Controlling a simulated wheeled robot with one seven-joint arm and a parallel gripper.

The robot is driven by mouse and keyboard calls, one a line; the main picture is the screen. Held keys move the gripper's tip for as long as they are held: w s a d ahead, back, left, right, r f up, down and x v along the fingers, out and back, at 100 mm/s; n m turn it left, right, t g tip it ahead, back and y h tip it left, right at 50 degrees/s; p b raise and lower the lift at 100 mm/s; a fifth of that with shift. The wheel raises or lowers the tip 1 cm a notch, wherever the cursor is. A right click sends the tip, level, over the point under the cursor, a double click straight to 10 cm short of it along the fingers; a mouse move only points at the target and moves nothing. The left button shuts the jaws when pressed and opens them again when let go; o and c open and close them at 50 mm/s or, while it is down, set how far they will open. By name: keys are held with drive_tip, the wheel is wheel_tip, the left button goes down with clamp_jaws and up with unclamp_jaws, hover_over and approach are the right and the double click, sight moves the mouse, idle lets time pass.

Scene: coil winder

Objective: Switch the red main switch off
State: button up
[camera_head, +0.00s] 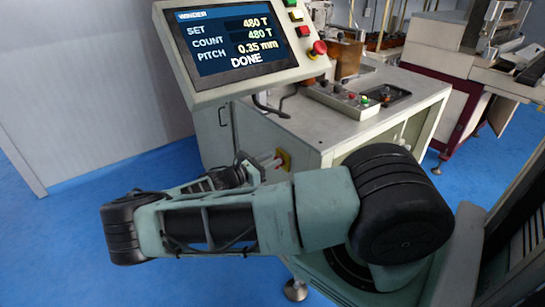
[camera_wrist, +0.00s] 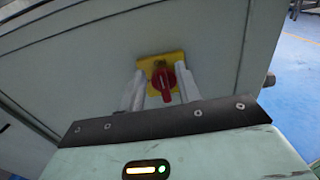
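The red main switch (camera_wrist: 163,84) is a red rotary knob on a yellow plate (camera_wrist: 147,64), set on the grey side panel of the winder cabinet. Its grip bar looks close to upright in the wrist view, slightly tilted. My gripper (camera_wrist: 160,74) is open, with one pale finger on each side of the knob and gaps between them. I cannot tell how deep the fingers reach around it. In the head view my gripper (camera_head: 270,162) is at the cabinet side, with part of the yellow plate (camera_head: 285,158) showing behind it; the red knob is mostly hidden there.
The winder's tilted display (camera_head: 235,40) reads DONE, with a red mushroom button (camera_head: 318,49) beside it. A small panel with coloured buttons (camera_head: 350,98) lies on the cabinet top (camera_head: 405,95). Blue floor (camera_head: 90,235) is open at left.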

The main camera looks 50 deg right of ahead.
drive_tip(key=shift+s+d, duration=0.1)
drive_tip(key=shift+d, duration=0.45)
clamp_jaws()
